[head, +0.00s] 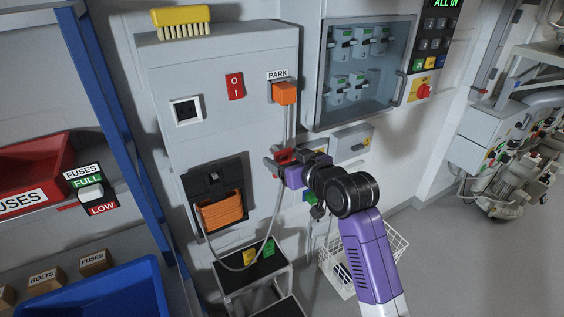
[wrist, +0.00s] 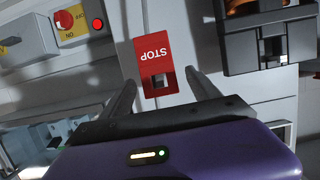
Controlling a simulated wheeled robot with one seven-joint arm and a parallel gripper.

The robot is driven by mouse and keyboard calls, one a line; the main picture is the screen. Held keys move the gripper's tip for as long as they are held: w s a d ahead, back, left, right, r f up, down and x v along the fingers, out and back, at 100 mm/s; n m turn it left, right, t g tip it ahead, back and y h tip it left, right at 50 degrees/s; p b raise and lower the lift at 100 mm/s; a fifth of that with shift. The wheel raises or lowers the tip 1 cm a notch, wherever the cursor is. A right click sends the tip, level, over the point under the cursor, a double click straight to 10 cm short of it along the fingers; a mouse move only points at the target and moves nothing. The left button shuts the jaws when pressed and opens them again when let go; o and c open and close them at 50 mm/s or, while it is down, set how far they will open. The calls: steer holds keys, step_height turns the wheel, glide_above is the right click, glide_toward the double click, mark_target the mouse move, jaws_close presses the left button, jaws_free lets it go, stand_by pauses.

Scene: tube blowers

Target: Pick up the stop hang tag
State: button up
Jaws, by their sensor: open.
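The stop hang tag (wrist: 154,55) is a flat red plate with white STOP lettering, upside down in the wrist view. It has a square cut-out near its lower edge in that view. My gripper (wrist: 162,82) is open, with one dark finger on each side of the tag's lower part and a visible gap to each. I cannot tell how deep the fingers reach past it. In the head view the red tag (head: 284,155) shows at the tip of my gripper (head: 276,160), partly hidden by it, in front of the grey cabinet's right side.
The grey cabinet (head: 215,80) carries an orange plug (head: 284,93) under a PARK label, with a cable hanging down close to my gripper. A glass-fronted case (head: 365,70) is at upper right. A small step (head: 252,280) and a white wire basket (head: 345,270) stand below.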

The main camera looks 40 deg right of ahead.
steer(key=shift+x, duration=0.95)
steer(key=c, duration=1.5)
jaws_close()
steer(key=shift+r, duration=0.1)
steer(key=shift+r+b, duration=0.2)
steer(key=shift+b, duration=0.1)
steer(key=s+a, duration=0.2)
steer(key=s, duration=0.6)
steer(key=s+a, duration=0.3)
steer(key=s, duration=0.6)
steer(key=shift+s, duration=0.2)
